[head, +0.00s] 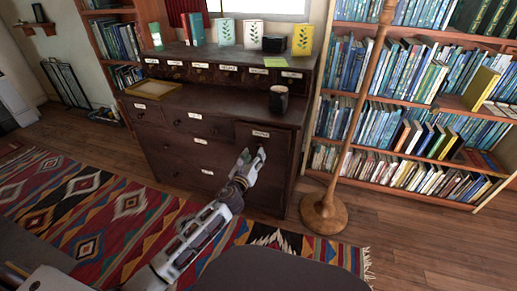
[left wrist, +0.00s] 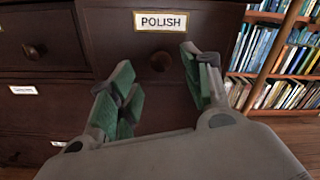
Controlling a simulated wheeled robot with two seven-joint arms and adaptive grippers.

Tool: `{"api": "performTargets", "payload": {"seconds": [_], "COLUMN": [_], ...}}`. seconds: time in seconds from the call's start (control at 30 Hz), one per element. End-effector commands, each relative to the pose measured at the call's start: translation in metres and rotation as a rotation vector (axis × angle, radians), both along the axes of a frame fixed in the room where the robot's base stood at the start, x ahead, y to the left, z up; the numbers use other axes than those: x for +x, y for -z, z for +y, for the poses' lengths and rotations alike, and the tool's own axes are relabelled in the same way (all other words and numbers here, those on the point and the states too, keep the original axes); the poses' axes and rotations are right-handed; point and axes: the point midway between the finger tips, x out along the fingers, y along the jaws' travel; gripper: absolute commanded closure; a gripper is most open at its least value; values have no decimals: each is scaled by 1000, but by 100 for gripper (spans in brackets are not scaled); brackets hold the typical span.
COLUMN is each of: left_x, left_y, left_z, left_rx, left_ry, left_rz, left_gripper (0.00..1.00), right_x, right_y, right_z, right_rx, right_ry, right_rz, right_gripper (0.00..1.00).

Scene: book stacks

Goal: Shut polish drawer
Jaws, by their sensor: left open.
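The polish drawer (head: 277,142) is at the upper right of the dark wooden dresser (head: 190,160). Its front seems to stand out a little from the dresser, though how far is hard to tell. In the left wrist view the drawer front (left wrist: 112,42) carries a white POLISH label (left wrist: 161,21) above a round dark knob (left wrist: 160,62). My left gripper (head: 253,156) is in front of the drawer. Its green-padded fingers (left wrist: 157,64) are open, one on each side of the knob in that view, with nothing between them. Contact with the drawer cannot be told. My right gripper is not in view.
A dark mug (head: 278,100) stands on the dresser above the drawer. A wooden pole on a round base (head: 324,212) stands right of the dresser, before the bookshelves (head: 400,150). A patterned rug (head: 95,205) covers the floor at left and front.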

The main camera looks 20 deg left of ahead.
Motion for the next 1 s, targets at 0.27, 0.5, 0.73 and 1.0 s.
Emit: {"api": "performTargets", "payload": {"seconds": [0.27, 0.5, 0.73, 1.0], "left_x": [22, 41, 56, 63], "left_y": [0, 1, 0, 0], "left_z": [0, -1, -2, -2], "left_rx": [0, 1, 0, 1], "left_ry": [0, -1, 0, 0], "left_rz": [-1, -1, -1, 0], "left_gripper": [51, 51, 51, 51], "right_x": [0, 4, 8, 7], "right_y": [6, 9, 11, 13], "right_z": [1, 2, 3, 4], "right_rx": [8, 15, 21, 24], "right_ry": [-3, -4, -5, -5], "right_rz": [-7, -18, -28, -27], "right_gripper": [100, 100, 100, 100]}}
